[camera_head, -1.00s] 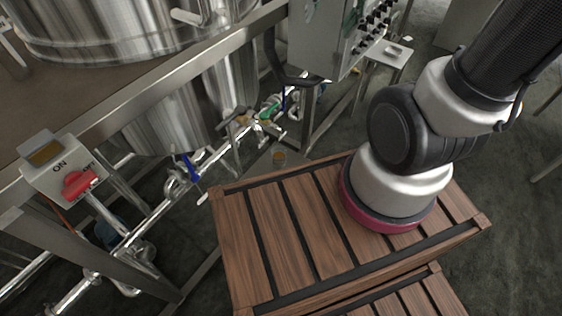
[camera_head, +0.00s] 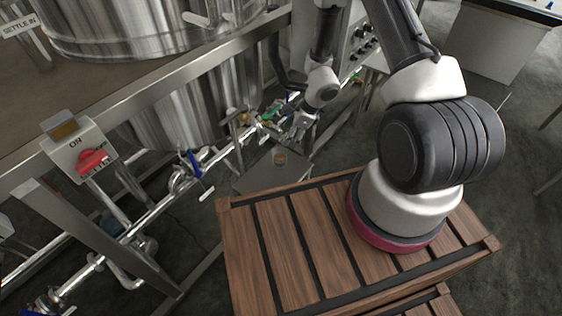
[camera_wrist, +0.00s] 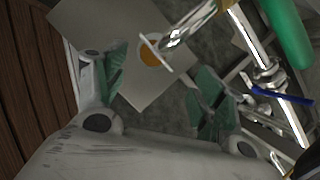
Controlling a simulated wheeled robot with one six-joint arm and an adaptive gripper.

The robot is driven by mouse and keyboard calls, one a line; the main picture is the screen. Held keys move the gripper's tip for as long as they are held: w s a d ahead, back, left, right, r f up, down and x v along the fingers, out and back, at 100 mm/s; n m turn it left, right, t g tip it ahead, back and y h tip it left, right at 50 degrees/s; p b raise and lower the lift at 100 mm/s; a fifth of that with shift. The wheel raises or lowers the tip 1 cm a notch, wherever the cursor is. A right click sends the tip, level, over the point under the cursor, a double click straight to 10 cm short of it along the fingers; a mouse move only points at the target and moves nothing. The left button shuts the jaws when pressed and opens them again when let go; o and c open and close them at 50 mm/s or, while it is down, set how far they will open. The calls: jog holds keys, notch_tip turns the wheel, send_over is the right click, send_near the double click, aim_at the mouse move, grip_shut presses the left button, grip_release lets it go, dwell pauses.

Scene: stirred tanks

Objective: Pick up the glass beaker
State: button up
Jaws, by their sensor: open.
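The glass beaker (camera_head: 279,158), small and with amber contents, stands on a low grey plate (camera_head: 257,178) beside the pipework in the head view. In the wrist view the beaker (camera_wrist: 151,54) appears as an orange disc on the pale plate (camera_wrist: 90,22), beyond my fingertips and roughly between their lines. My gripper (camera_head: 302,124) is behind and to the right of the beaker in the head view. The wrist view shows my gripper (camera_wrist: 161,72) with green-padded fingers spread apart and nothing between them. The beaker's glass walls are hard to make out.
Metal pipes and valves (camera_head: 190,165) run left of the plate under a steel tank (camera_head: 140,25). A bright metal fitting (camera_wrist: 195,22) lies close to the beaker in the wrist view. A wooden slatted platform (camera_head: 290,235) is in front. A control box (camera_head: 350,40) stands behind.

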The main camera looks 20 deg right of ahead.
aim_at(283, 150)
jog(key=shift+m, duration=0.3)
jog(key=x, duration=0.6)
jog(key=s+d+x, duration=0.1)
jog(key=x, duration=0.2)
jog(key=shift+a+f, duration=0.15)
jog(key=shift+f, duration=0.4)
grip_shut()
jog(key=shift+r, duration=0.1)
jog(key=shift+r, duration=0.1)
